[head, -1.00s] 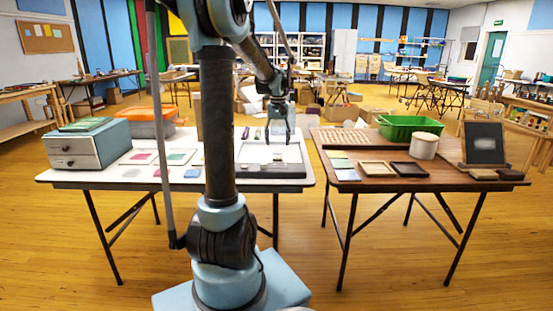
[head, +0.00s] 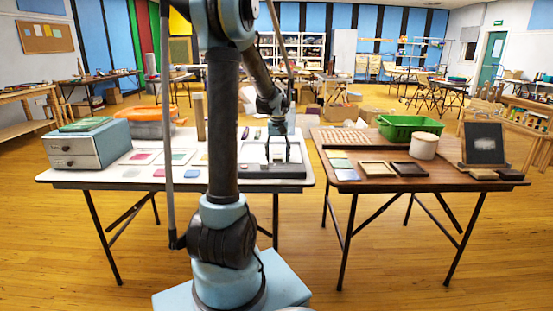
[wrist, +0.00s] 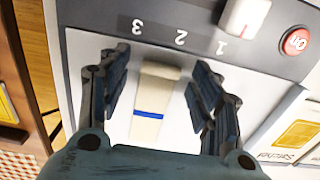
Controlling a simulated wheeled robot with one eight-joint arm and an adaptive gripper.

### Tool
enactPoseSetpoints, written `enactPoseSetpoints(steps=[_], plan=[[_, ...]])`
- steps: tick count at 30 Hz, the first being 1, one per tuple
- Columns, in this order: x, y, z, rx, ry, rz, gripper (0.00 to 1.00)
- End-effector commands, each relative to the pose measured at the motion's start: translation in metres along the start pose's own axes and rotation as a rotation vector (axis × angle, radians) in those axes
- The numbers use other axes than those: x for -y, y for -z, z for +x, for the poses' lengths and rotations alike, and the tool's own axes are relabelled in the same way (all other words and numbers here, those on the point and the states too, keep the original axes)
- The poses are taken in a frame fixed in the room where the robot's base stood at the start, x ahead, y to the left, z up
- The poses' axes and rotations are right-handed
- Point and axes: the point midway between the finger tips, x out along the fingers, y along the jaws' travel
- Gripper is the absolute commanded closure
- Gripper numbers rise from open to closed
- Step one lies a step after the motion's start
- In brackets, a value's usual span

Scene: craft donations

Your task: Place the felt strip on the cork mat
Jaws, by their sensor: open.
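A pale beige strip with a blue band (wrist: 150,100), which may be the felt strip, lies on the light bed of a grey device (wrist: 222,46) numbered 1 to 3. My gripper (wrist: 162,66) is open above it, one finger on each side, and I see no contact. In the head view my gripper (head: 278,157) is low over the same device (head: 262,172) at the white table's right end; the strip cannot be made out there. I cannot pick out the cork mat with certainty; two dark-framed trays (head: 363,169) lie on the brown table.
The device has a white slider (wrist: 243,17) and a red On button (wrist: 296,41). A drawer box (head: 75,151) and coloured squares (head: 178,157) are on the white table. The brown table holds a green basket (head: 405,122), a pale canister (head: 424,146) and a small chalkboard (head: 484,143).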

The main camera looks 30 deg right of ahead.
Motion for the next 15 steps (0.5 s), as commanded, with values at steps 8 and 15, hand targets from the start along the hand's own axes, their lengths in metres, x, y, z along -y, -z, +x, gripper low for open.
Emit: enactPoseSetpoints(steps=[8,15], plan=[[0.0,0.0,-0.0003,0.0,0.0,0.0,0.75],[0.0,-0.0001,-0.0003,0.0,0.0,0.0,0.78]])
